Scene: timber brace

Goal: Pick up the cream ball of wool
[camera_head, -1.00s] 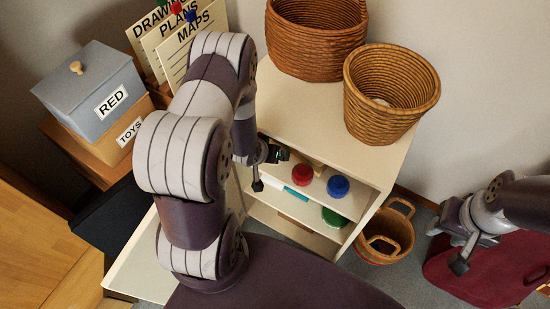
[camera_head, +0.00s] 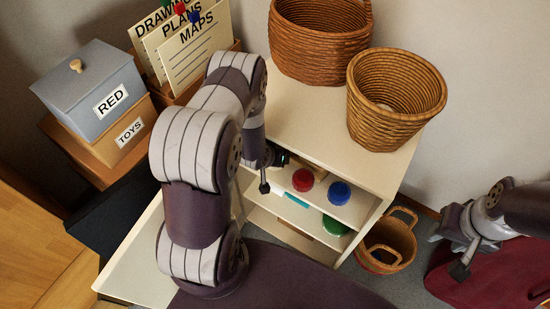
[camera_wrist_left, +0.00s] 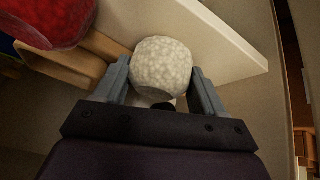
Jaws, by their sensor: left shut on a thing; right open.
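The cream ball of wool (camera_wrist_left: 162,68) sits between the two fingers of my left gripper (camera_wrist_left: 164,84) in the left wrist view. The fingers touch it on both sides, so the gripper is shut on it. In the head view, my left gripper (camera_head: 274,172) is at the open front of the cream shelf unit (camera_head: 310,125), left of the red ball, and the cream ball is hidden there. My right gripper (camera_head: 448,256) is open and empty at the right, over a dark red surface.
A red ball (camera_head: 303,180) and blue ball (camera_head: 339,192) lie on the upper shelf; a green one (camera_head: 334,227) is lower. Two wicker baskets (camera_head: 395,125) stand on top. A small handled basket (camera_head: 388,242) is on the floor. A pale board (camera_wrist_left: 190,35) lies close behind the cream ball.

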